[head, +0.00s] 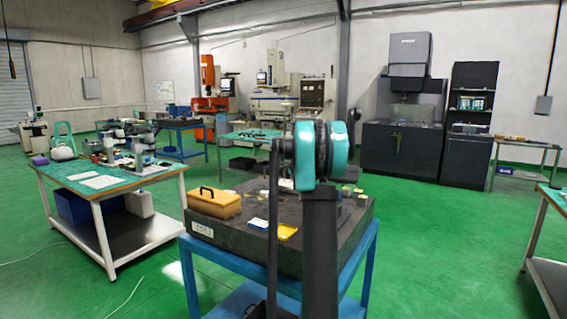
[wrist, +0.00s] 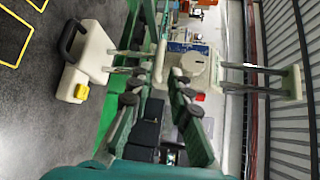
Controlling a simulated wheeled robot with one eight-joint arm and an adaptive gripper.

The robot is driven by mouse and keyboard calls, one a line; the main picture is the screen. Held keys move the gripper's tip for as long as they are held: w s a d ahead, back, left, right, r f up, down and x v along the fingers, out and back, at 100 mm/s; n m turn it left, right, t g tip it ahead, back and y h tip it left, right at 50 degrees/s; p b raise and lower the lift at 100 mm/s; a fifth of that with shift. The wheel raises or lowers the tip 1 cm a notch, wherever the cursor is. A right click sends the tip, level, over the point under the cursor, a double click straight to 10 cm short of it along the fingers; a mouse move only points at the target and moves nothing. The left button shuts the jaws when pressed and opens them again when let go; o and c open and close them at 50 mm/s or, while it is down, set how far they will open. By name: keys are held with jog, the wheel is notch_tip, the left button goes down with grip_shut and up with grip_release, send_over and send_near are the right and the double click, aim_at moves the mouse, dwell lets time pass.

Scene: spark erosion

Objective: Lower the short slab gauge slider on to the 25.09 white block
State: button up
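The slab gauge shows in the wrist view, which is rolled so the gauge lies sideways. Its cream base (wrist: 92,52) with a black handle is at left, and two metal columns run right to a cream top bar (wrist: 292,82). The cream slider (wrist: 194,66) sits partway along the columns, clear of the base. I cannot make out the 25.09 white block. My arm hides the gauge and gripper in the head view.
The dark granite slab (head: 240,247) on the blue stand carries a tan handled box (head: 214,203), a yellow tray (head: 288,232), a white card (head: 258,223) and small blocks. Another workbench (head: 110,183) stands at left.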

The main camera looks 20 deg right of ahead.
aim_at(286, 148)
jog(key=w, duration=0.3)
jog(key=w+f, duration=0.1)
jog(key=w, duration=0.2)
jog(key=w+d, duration=0.1)
jog(key=w, duration=0.1)
jog(key=shift+w+f, duration=0.2)
jog(key=shift+w, duration=0.2)
jog(key=shift+c, duration=0.6)
grip_shut()
jog(key=shift+f, duration=0.1)
